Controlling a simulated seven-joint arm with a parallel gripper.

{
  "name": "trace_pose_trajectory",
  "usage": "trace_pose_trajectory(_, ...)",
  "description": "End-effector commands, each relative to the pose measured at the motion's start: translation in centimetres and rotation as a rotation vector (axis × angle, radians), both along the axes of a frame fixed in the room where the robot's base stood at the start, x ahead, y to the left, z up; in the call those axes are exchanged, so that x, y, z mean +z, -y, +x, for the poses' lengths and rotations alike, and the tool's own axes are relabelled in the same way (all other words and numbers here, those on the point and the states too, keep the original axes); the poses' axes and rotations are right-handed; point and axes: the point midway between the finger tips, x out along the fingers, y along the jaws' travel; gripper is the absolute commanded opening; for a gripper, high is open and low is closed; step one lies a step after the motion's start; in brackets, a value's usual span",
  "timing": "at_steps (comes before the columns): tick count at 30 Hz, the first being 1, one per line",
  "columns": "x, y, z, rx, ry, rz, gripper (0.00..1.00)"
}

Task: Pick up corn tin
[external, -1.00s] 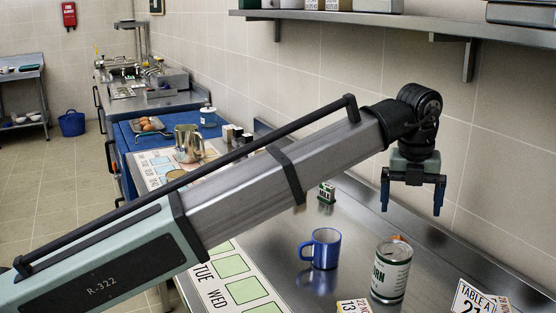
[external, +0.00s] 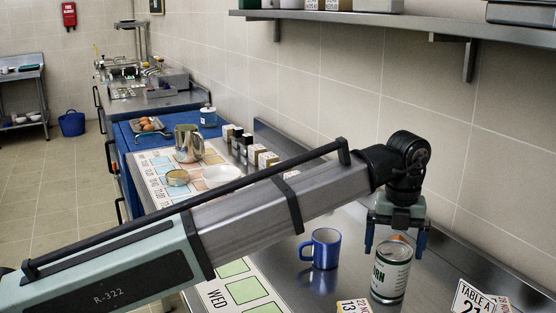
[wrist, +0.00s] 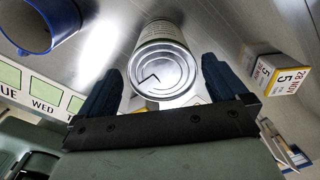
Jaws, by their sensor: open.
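The corn tin (external: 391,272) stands upright on the steel counter, with a white and green label reading "RN" in the external view. Its round metal lid shows in the wrist view (wrist: 165,70), between and just beyond my fingers. My gripper (external: 395,250) is open, pointing down, with its blue fingers at the upper part of the tin. One finger shows left of the tin and one right of it. In the wrist view my gripper (wrist: 160,85) has its fingers on either side of the lid. I cannot tell whether either finger touches the tin.
A blue mug (external: 320,249) stands left of the tin and shows in the wrist view (wrist: 40,25). Number cards (external: 480,299) stand at the right, and another card block (external: 353,306) is in front. A weekday chart (external: 240,290) lies left. The wall is behind.

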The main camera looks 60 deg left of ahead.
Motion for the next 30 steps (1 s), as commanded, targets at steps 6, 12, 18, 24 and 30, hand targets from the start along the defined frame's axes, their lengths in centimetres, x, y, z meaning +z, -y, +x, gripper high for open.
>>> trace_pose_trajectory(6,-1.4,0.1,-0.1,0.0,-0.002,0.001,1.0)
trace_pose_trajectory(12,-4.0,0.3,-0.1,0.0,-0.002,0.001,1.0)
trace_pose_trajectory(18,-5.2,0.3,0.0,0.001,0.0,0.0,1.0)
trace_pose_trajectory(24,-5.2,0.3,0.0,0.001,0.0,0.0,0.97)
trace_pose_trajectory(30,-5.2,0.3,0.0,0.001,0.0,0.0,0.78)
